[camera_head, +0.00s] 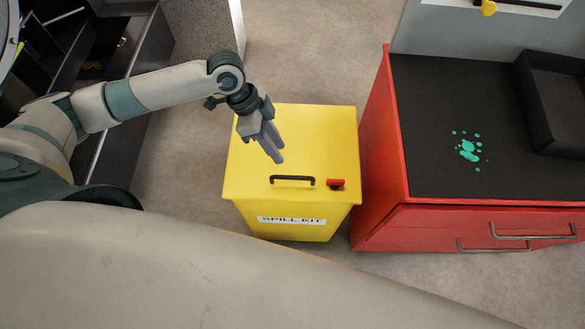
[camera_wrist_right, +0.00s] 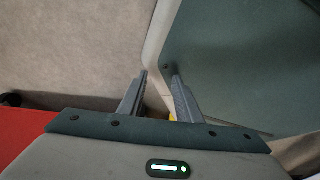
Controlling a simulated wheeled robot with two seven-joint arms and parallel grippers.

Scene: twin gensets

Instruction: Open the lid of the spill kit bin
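The yellow spill kit bin (camera_head: 292,219) stands on the floor in the head view, with a white SPILL KIT label on its front. Its flat yellow lid (camera_head: 320,140) is closed, with a dark bar handle (camera_head: 292,179) near the front edge and a small red latch (camera_head: 336,184) to the right of it. My left gripper (camera_head: 277,158) hangs over the lid, behind the handle and apart from it. Its fingers look close together and overlap, so its opening is unclear. My right gripper (camera_wrist_right: 156,75) shows only in the right wrist view, with an empty gap between its fingers.
A red cabinet (camera_head: 374,190) with a dark top stands close to the bin's right side. Green splotches (camera_head: 467,150) and a black tray (camera_head: 552,100) are on that top. Dark shelving (camera_head: 130,90) stands at the left. Grey floor (camera_head: 190,190) is open left of the bin.

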